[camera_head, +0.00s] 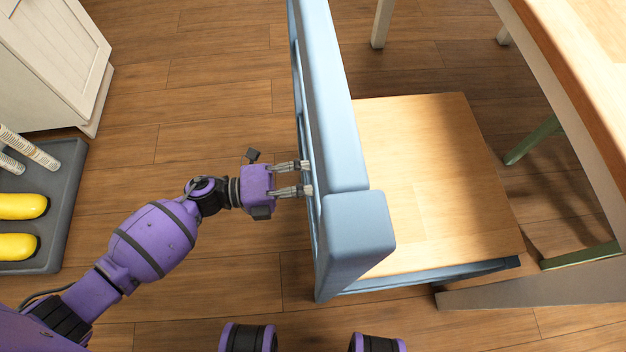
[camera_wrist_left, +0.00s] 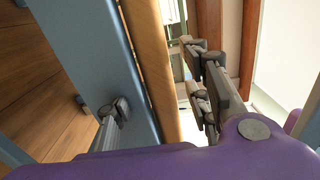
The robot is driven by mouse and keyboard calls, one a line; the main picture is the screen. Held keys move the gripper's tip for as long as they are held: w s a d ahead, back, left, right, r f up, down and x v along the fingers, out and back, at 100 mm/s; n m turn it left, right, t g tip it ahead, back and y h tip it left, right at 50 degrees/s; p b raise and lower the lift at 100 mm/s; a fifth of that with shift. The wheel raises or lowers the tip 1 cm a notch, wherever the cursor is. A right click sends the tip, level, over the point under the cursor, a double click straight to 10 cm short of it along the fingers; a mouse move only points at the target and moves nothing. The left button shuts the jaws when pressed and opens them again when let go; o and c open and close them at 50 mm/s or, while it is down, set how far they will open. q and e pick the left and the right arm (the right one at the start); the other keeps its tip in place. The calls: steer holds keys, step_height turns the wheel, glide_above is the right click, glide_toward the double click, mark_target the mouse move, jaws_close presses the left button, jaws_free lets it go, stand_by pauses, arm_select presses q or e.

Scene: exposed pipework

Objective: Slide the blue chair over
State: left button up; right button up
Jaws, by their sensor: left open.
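The blue chair (camera_head: 335,130) stands in the middle of the head view, its backrest facing my left arm. Its light wooden seat (camera_head: 435,180) extends to the right. My left gripper (camera_head: 307,179) comes in from the left, with its two fingers spread at the backrest's left side. Contact with it cannot be told. In the left wrist view, the open fingers (camera_wrist_left: 160,100) show on either side of a wooden strip, with a blue chair part (camera_wrist_left: 85,60) at the left. My right gripper is not in view.
A wooden-topped table (camera_head: 590,60) stands at the right, its legs near the seat. A white cabinet (camera_head: 50,60) is at the upper left. Wooden floor (camera_head: 215,90) is clear between cabinet and chair.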

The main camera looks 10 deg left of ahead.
arm_select(q)
jaws_close()
stand_by(0.4)
steer(key=shift+s+f, duration=0.1)
steer(key=shift+f, duration=0.3)
